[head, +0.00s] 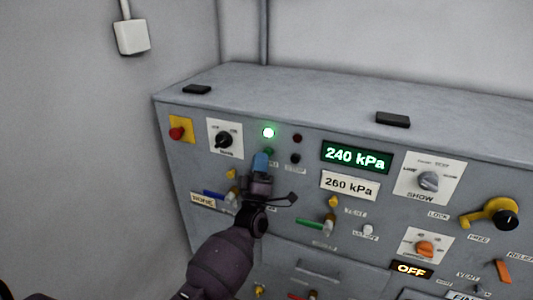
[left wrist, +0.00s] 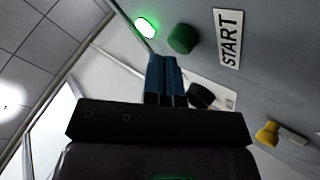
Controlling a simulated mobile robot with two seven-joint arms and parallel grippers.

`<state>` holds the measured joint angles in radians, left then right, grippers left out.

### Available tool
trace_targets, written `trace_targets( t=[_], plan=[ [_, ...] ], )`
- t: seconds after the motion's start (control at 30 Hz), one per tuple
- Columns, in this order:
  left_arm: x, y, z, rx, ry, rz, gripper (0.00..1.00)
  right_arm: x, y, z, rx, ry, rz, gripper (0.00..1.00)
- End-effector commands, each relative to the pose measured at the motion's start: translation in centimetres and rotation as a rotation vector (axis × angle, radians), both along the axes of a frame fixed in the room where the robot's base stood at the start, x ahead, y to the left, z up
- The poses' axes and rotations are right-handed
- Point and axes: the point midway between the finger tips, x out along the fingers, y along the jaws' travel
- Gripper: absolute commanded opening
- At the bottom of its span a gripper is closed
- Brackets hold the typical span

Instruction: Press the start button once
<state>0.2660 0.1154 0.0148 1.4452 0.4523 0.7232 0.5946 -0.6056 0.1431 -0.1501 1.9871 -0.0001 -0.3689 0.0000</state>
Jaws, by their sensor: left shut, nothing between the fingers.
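The start button is a round green button (left wrist: 183,39) beside the START label (left wrist: 229,39) in the left wrist view. In the head view the button (head: 268,151) shows as a small dark green spot just above my left fingertips, partly hidden. My left gripper (head: 260,162) is shut and empty, its blue fingers pointing at the panel just below the button. In the left wrist view the blue fingertips (left wrist: 163,62) end a little to the lower left of the button; I cannot tell whether they touch it. My right gripper is not in view.
A lit green lamp (head: 268,132) sits above the button, with a dark red lamp (head: 297,138) and a black button (head: 295,158) to the right. A red button on yellow (head: 178,132) and a black rotary switch (head: 224,139) are left. The display (head: 356,157) reads 240 kPa.

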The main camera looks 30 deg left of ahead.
Motion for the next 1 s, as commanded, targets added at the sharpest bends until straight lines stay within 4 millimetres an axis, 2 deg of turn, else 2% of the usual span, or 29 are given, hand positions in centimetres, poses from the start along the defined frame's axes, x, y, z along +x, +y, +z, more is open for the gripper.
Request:
trace_targets(
  t=[0.2, 0.53, 1.0],
  plan=[
    [-0.8, -0.1, 0.1, 0.000, -0.001, 0.001, 0.00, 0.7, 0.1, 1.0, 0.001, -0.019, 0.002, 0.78],
    [-1.0, -0.1, 0.1, 0.000, -0.001, 0.001, 0.00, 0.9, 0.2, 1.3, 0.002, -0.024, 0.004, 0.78],
    [-4.7, -0.3, 0.2, 0.000, 0.000, 0.000, 0.00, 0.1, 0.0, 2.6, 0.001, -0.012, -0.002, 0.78]
  ],
)
